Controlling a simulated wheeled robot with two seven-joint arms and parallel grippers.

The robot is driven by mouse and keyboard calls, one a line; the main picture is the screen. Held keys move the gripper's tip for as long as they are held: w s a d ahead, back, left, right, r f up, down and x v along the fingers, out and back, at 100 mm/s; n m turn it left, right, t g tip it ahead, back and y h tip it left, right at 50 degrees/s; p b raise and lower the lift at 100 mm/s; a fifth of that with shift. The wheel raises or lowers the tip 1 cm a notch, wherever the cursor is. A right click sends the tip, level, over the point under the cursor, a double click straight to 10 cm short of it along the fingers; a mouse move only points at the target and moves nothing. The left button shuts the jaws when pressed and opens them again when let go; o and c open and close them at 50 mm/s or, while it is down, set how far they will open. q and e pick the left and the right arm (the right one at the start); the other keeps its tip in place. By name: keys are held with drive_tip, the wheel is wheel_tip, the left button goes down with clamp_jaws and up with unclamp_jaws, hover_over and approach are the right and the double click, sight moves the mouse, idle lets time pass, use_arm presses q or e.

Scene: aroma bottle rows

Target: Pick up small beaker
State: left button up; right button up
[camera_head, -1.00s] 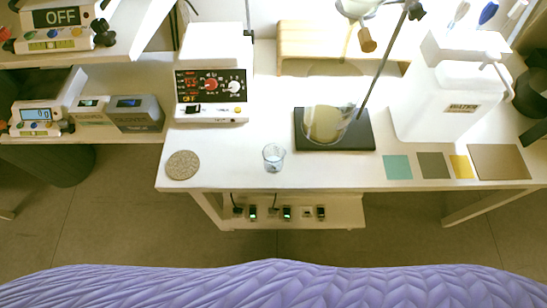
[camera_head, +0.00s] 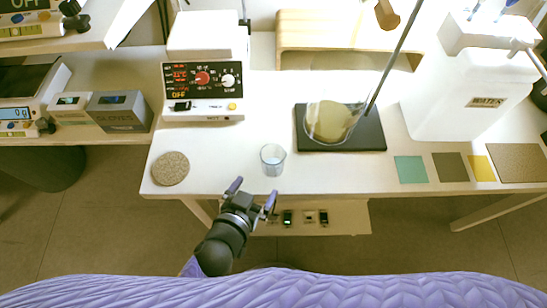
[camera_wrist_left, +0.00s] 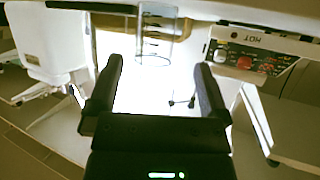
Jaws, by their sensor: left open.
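The small beaker (camera_head: 273,161) is clear glass and stands upright near the front edge of the white table (camera_head: 330,176). It also shows in the left wrist view (camera_wrist_left: 155,42), beyond the fingertips and between their lines. My left gripper (camera_head: 253,187) is open and empty, just in front of the table edge and close to the beaker, not touching it. Its two fingers (camera_wrist_left: 158,72) show apart in the left wrist view. My right gripper is not in view.
A round cork mat (camera_head: 171,168) lies left of the beaker. A hot plate device (camera_head: 203,92) stands behind it. A larger flask of yellowish liquid (camera_head: 327,121) sits on a black pad to the right. A white water container (camera_head: 450,105) and coloured squares (camera_head: 411,169) are farther right.

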sight(269, 169)
use_arm(q)
drive_tip(key=b+x, duration=0.1)
drive_tip(key=x, duration=0.2)
drive_tip(key=b+x, duration=0.1)
drive_tip(key=x, duration=0.2)
drive_tip(key=b+x, duration=0.1)
drive_tip(key=x, duration=0.2)
drive_tip(key=shift+w+d+r, duration=0.15)
drive_tip(key=shift+d+r, duration=0.15)
drive_tip(key=shift+d, duration=0.05)
drive_tip(key=shift+w+d, duration=0.1)
drive_tip(key=shift+w, duration=0.15)
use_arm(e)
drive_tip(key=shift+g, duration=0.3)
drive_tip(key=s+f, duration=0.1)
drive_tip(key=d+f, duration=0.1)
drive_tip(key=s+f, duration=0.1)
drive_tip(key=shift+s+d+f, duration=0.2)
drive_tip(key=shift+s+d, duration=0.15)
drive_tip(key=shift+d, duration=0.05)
